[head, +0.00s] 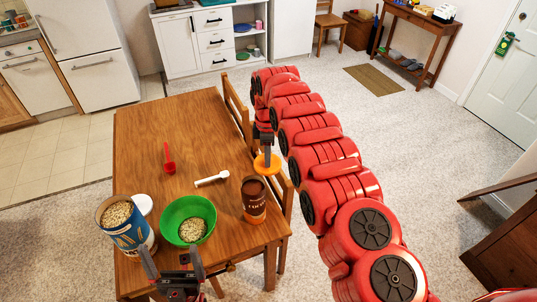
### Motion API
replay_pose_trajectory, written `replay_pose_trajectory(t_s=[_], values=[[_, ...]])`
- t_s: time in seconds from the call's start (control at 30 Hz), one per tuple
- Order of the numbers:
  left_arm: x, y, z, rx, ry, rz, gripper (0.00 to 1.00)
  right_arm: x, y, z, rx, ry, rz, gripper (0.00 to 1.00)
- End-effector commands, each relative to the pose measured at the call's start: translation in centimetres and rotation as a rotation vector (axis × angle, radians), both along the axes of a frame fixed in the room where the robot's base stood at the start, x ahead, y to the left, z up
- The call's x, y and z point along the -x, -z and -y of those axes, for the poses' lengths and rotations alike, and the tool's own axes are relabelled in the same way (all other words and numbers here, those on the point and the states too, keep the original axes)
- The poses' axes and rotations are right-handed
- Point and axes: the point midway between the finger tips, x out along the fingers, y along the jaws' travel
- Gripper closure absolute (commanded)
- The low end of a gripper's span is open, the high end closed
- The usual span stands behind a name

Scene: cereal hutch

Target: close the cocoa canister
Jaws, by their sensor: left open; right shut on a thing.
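The brown cocoa canister (255,203) stands upright near the right front corner of the wooden table, and its top looks open and dark. My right gripper (267,152) is shut on an orange lid (267,164). The lid is apart from the canister and appears just beyond it, a little to the right, near the table's right edge. My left gripper (172,262) is open and empty at the table's front edge, in front of the green bowl.
The green bowl (170,228) holds oats. A blue oat canister (137,241) stands left of it, with a white lid (142,203) behind. A red scoop (168,160) and a white scoop (212,179) lie mid-table. Chairs (236,110) line the right side. The table's far half is clear.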

Motion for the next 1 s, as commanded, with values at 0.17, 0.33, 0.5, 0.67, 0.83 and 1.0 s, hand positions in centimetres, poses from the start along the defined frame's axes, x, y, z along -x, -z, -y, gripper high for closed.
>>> replay_pose_trajectory(t_s=[0.17,0.33,0.5,0.67,0.83,1.0], values=[[0.0,-0.1,0.0,0.0,0.0,0.0,0.0,-0.1,0.3,-0.3,0.0,-0.022,-0.004,1.0],[0.0,-0.2,0.0,0.0,0.0,0.0,0.0,-0.2,0.2,-0.6,-0.002,-0.045,0.001,1.0],[0.0,-0.5,0.0,0.0,0.0,0.0,0.0,-0.1,0.3,-1.0,-0.002,-0.076,-0.002,1.0],[0.0,-1.1,0.0,0.0,0.0,0.0,0.0,0.3,0.6,-2.1,-0.001,-0.199,-0.005,1.0],[0.0,-2.0,0.0,0.0,0.0,0.0,0.0,0.8,0.9,-3.7,-0.002,-0.342,-0.002,1.0],[0.0,-2.4,0.0,0.0,0.0,0.0,0.0,1.3,1.5,-5.0,-0.001,-0.466,-0.004,1.0]])
